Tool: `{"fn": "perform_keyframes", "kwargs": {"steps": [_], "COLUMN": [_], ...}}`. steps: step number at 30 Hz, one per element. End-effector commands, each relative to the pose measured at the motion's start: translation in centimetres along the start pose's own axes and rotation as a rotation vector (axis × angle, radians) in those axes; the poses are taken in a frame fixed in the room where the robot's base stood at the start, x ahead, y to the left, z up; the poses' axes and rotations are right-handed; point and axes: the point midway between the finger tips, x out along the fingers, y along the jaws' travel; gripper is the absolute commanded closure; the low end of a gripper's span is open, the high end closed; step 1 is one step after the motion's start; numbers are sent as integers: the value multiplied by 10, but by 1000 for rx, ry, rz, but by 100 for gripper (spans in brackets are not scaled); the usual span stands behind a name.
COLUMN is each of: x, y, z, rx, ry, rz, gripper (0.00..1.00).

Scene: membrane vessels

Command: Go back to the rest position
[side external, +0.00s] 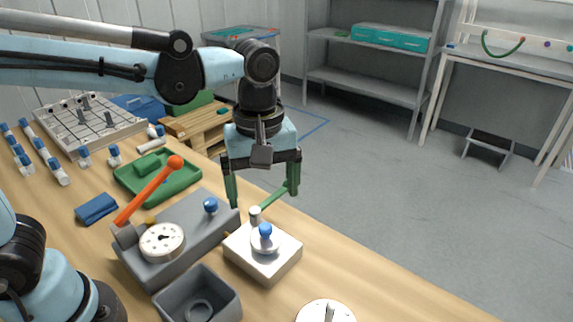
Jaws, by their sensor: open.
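My gripper (262,190) has two green fingers that stand wide apart with nothing between them. It points down above the far side of a white block (262,262) near the table's right edge. I cannot tell whether the finger touches the bar. A grey fixture (185,240) with a white round disc and an orange lever (150,190) stands just left of the block.
A grey open box (198,292) and a white disc (326,312) are at the front. A green tray (155,182), a blue block (96,208), several blue-capped vessels (50,165) and a pegged rack (92,125) lie to the left. The floor to the right is mostly clear.

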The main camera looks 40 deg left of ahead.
Motion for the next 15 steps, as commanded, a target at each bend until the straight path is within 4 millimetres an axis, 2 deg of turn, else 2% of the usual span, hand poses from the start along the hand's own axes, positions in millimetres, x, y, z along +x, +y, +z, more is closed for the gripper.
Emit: {"fn": "perform_keyframes", "kwargs": {"steps": [15], "x": [70], "y": [0], "z": [0], "rx": [0], "ry": [0], "rz": [0], "gripper": [7]}}
